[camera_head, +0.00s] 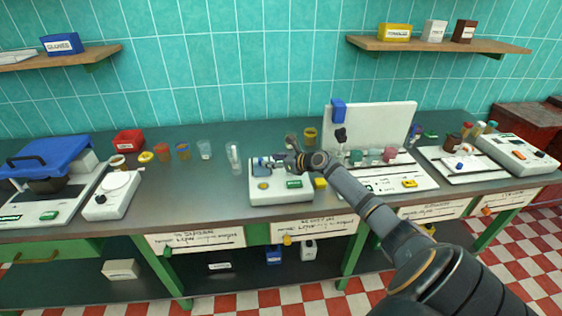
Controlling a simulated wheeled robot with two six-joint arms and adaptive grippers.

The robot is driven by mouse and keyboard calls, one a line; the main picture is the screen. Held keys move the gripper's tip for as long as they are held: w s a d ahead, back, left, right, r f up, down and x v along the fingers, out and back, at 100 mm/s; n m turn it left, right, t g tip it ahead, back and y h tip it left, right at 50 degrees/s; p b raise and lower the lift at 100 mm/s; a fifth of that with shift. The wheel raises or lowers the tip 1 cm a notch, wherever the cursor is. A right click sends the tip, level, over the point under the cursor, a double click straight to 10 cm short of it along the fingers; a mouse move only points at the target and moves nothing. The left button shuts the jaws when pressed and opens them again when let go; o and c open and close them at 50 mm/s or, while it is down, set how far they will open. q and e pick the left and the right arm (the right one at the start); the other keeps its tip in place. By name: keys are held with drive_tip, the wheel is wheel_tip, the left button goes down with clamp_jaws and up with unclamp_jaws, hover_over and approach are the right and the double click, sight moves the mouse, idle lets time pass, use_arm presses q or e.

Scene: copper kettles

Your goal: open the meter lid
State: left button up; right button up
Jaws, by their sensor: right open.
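A small white meter (282,197) with a green display stands at the front of the dark bench, near the middle. My right arm reaches in from the lower right. My right gripper (284,158) is open over the back of this meter and hides part of its top. I cannot tell whether it touches the meter or its lid. The lid is not clearly visible behind the gripper. My left gripper is not in view.
A white instrument with a raised white panel (383,124) stands right of the meter. A small scale (112,195) and a blue-lidded device (48,158) stand left. Several cups and a glass cylinder (233,157) stand behind. The bench (210,195) is clear left of the meter.

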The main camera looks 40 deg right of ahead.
drive_tip(key=v, duration=0.5)
drive_tip(key=shift+s+r, duration=0.1)
drive_tip(key=shift+s, duration=0.05)
idle(0.3)
